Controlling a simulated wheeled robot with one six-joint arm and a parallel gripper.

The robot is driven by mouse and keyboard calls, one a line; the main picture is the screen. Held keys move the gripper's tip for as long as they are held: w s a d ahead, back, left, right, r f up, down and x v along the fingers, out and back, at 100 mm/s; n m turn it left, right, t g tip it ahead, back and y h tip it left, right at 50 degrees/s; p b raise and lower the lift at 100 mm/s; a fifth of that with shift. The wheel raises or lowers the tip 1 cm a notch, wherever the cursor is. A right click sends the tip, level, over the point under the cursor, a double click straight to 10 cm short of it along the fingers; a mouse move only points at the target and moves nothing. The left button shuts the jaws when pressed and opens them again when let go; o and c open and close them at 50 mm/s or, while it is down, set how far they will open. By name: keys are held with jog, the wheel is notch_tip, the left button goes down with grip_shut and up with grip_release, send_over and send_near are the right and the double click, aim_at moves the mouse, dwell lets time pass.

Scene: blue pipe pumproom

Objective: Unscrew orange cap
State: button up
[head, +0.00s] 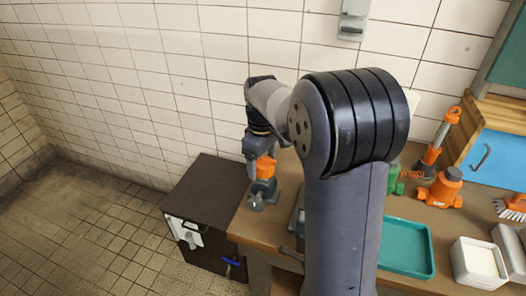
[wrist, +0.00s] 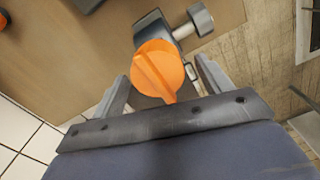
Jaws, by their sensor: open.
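The orange cap (wrist: 158,72) is round with a raised grip bar across its top. It sits on a grey fitting (wrist: 182,32) with a knob at its side, on the wooden table top (wrist: 90,40). In the head view the cap (head: 265,167) is on the grey fitting (head: 262,192) near the table's left end. My gripper (wrist: 160,88) is open in the wrist view, with one finger on each side of the cap. I cannot tell whether the fingers touch it. In the head view the fingers are partly hidden beside the cap.
A dark cabinet (head: 212,195) stands left of the table. The tiled wall (head: 180,80) is close behind.

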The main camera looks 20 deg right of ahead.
jog(key=shift+f, duration=0.2)
jog(key=c, duration=1)
jog(key=shift+r+n+p, duration=0.15)
jog(key=shift+n+p, duration=0.6)
jog(key=shift+n, duration=0.35)
jog(key=n, duration=0.2)
jog(key=n+p, duration=0.1)
jog(key=n, duration=0.1)
jog(key=n+p, duration=0.1)
jog(key=n, duration=0.1)
jog(key=shift+s+a, duration=0.1)
jog(key=shift+s, duration=0.15)
jog(key=n+p, duration=0.2)
jog(key=n, duration=0.5)
jog(key=shift+s, duration=0.15)
jog(key=n, duration=0.5)
jog(key=shift+s+n+p, duration=0.1)
jog(key=shift+n+p, duration=0.25)
jog(key=shift+n, duration=0.05)
jog(key=o, duration=0.7)
